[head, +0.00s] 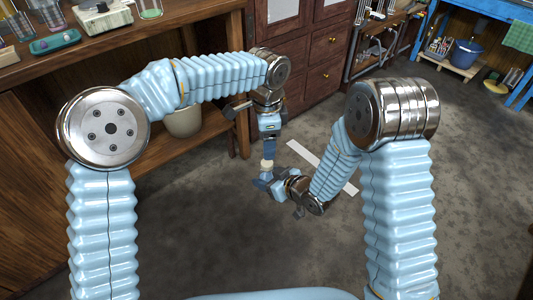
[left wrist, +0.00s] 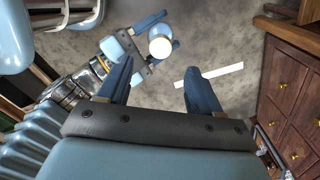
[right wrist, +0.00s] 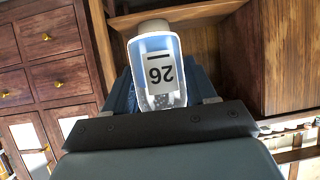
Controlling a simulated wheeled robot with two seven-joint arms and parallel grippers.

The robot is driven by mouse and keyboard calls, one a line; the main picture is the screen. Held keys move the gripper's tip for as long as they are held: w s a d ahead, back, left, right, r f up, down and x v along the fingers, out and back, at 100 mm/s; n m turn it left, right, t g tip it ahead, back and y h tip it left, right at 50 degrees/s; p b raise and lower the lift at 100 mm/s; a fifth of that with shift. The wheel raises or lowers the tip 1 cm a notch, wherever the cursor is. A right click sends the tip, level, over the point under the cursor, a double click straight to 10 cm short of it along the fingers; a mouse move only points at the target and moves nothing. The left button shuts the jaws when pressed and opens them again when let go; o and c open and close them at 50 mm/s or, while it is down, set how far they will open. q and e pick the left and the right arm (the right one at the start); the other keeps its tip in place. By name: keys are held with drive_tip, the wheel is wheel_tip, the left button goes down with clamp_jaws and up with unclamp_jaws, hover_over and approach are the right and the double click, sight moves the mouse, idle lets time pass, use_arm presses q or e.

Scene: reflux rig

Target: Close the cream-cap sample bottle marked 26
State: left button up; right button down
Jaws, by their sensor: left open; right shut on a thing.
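The sample bottle (right wrist: 160,92) is clear, with a white label reading 26 upside down in the right wrist view. A cream cap (right wrist: 152,27) sits at its mouth; I cannot tell how tight it is. My right gripper (head: 266,180) is shut on the bottle's body and holds it in the air. In the left wrist view the cap (left wrist: 160,48) shows as a bright disc, seen from above. My left gripper (left wrist: 158,72) is open and empty. In the head view the left gripper (head: 268,148) points down just above the cap, apart from it as far as I can see.
A wooden bench (head: 100,45) with glassware and a teal tray (head: 55,41) is at upper left, with a pale bin (head: 184,122) on its lower shelf. A dark red drawer cabinet (head: 322,80) stands behind. A white strip (head: 335,175) lies on the open grey floor.

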use_arm(q)
drive_tip(key=shift+a+r, duration=0.1)
drive_tip(key=shift+r, duration=2.15)
drive_tip(key=s+a+f+n+g+h, duration=0.1)
drive_tip(key=s+a+f+n, duration=0.1)
drive_tip(key=f, duration=0.6)
drive_tip(key=s+a+f+n, duration=0.1)
drive_tip(key=a+f, duration=0.2)
drive_tip(key=f, duration=0.5)
drive_tip(key=s+a+f+n+g+h, duration=0.1)
drive_tip(key=s+a+f+n, duration=0.1)
drive_tip(key=f, duration=0.6)
drive_tip(key=s+a+f+n+t+h, duration=0.1)
drive_tip(key=s+a+f+n, duration=0.3)
drive_tip(key=s+f+n, duration=0.2)
drive_tip(key=s+a+f+n+t+h, duration=0.1)
drive_tip(key=s+a+f+n, duration=0.3)
drive_tip(key=s+f+n, duration=0.3)
drive_tip(key=s+n, duration=0.1)
drive_tip(key=s, duration=0.1)
drive_tip(key=shift+s+t, duration=0.3)
drive_tip(key=shift+s, duration=0.05)
drive_tip(key=shift+f, duration=0.1)
